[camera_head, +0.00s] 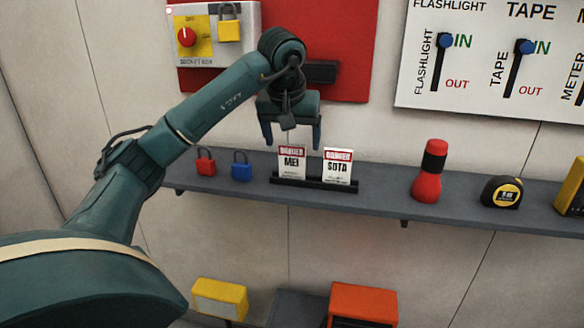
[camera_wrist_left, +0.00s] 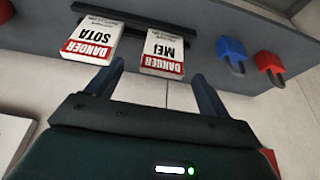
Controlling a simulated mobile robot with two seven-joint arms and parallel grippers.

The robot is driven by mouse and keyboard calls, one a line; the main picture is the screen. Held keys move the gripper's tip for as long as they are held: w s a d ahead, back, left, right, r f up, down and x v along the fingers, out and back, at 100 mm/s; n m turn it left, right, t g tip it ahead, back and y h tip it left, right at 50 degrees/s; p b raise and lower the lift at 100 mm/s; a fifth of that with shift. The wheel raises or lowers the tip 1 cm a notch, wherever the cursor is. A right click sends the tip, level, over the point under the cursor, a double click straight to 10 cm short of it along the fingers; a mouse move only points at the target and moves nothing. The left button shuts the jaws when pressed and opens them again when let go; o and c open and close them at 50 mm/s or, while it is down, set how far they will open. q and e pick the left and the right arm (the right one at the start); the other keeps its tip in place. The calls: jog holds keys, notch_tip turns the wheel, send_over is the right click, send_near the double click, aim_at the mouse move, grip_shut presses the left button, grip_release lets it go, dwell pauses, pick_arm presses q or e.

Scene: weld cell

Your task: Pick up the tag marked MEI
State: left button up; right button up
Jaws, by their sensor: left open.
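The MEI tag (camera_head: 291,163) is a white card with a red DANGER header. It stands in a black holder (camera_head: 315,183) on the grey shelf, left of the similar SOTA tag (camera_head: 337,167). My left gripper (camera_head: 291,143) is open and empty, pointing down just above the MEI tag in the head view. In the left wrist view the MEI tag (camera_wrist_left: 163,55) shows upside down, between and beyond the two fingers (camera_wrist_left: 160,82). The SOTA tag (camera_wrist_left: 93,38) lies outside the fingers there. My right gripper is not in view.
On the shelf (camera_head: 385,200), a red padlock (camera_head: 205,162) and a blue padlock (camera_head: 242,167) stand left of the holder. A red flashlight (camera_head: 428,172) and a tape measure (camera_head: 502,192) stand to the right.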

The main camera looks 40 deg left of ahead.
aim_at(293, 154)
pick_arm(q)
jog(key=x, duration=0.6)
jog(key=shift+w+a+f, duration=0.1)
jog(key=shift+a+f, duration=0.05)
jog(key=shift+a, duration=0.15)
jog(key=c, duration=1.1)
